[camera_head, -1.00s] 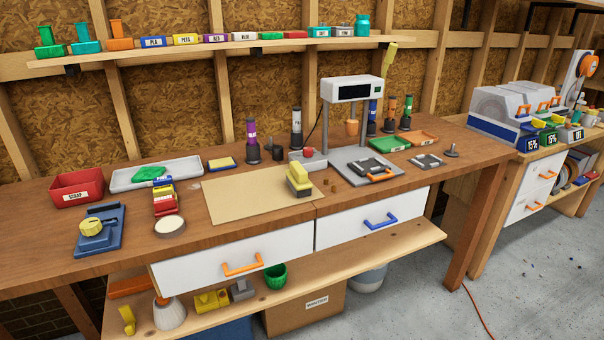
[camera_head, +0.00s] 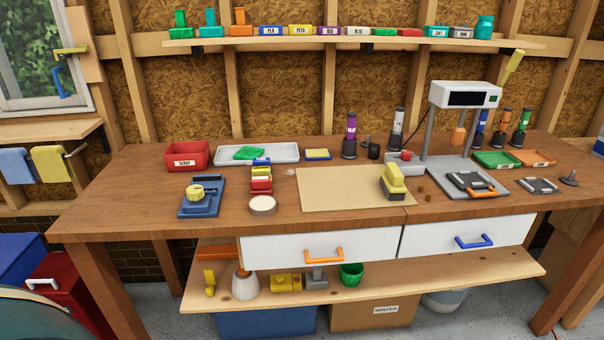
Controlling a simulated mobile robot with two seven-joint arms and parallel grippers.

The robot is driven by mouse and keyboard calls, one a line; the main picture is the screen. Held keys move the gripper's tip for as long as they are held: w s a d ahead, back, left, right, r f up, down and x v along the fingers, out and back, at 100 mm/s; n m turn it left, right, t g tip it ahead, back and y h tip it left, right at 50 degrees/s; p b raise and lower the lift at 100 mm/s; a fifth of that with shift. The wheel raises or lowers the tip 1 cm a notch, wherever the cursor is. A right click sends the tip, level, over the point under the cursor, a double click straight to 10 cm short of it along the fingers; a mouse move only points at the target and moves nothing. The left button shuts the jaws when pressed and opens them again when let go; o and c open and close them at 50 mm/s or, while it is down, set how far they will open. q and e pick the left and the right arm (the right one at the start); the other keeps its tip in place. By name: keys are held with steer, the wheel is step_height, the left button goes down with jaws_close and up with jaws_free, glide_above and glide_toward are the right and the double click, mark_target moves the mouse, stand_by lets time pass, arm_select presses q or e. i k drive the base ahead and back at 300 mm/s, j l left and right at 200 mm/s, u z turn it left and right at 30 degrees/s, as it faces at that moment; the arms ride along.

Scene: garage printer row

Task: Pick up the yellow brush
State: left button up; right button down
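The yellow brush (camera_head: 394,179) appears to be the yellow block with a grip on top and a dark lower edge. It sits upright on the right part of the tan mat (camera_head: 330,192) on the workbench (camera_head: 130,205). Nothing holds it. Neither of my grippers shows in the head view.
A round white-topped disc (camera_head: 263,205), a blue fixture (camera_head: 202,195) and a red bin (camera_head: 187,156) lie to the left. White drawers (camera_head: 320,249) with handles are below the bench's front edge.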

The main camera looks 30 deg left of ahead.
mark_target(391, 179)
steer(key=i+l+u, duration=0.2)
steer(key=i+l, duration=0.2)
steer(key=l, duration=0.2)
steer(key=i+l+u, duration=0.1)
steer(key=l, duration=0.2)
steer(key=i+l, duration=0.2)
steer(key=l, duration=0.15)
steer(key=u, duration=0.05)
